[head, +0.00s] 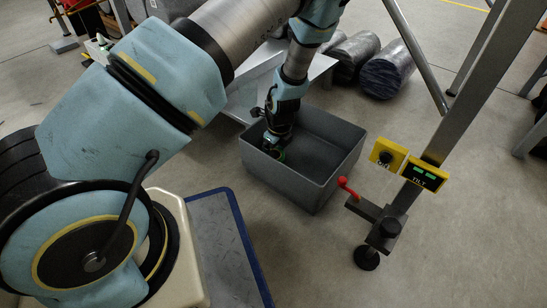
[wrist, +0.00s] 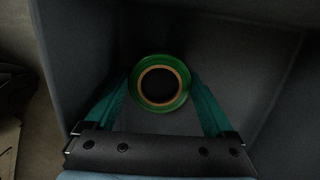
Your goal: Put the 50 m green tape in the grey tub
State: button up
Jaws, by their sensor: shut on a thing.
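The green tape (wrist: 160,61) is a roll with a tan core ring, seen face-on in the wrist view. My gripper (wrist: 160,84) is shut on it, with one teal finger at each side of the roll. The grey tub (head: 317,183) stands on the floor in the head view, open at the top. My gripper (head: 275,150) reaches down inside the tub near its left side, and only a small green patch shows at the fingers. Dark tub walls surround the roll in the wrist view. I cannot tell whether the roll touches the tub floor.
A metal post with a yellow TILT box (head: 425,174) and a red-handled lever (head: 348,187) stands right of the tub. Dark wrapped cylinders (head: 387,70) lie behind it. A blue-edged plate (head: 222,245) is at the front.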

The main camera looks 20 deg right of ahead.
aim_at(278, 157)
jog(key=o, duration=1.4)
notch_tip(278, 157, up, 12)
jog(key=s+p, duration=0.1)
jog(key=p, duration=0.6)
jog(key=shift+s+d, duration=0.3)
jog(key=shift+d, duration=0.15)
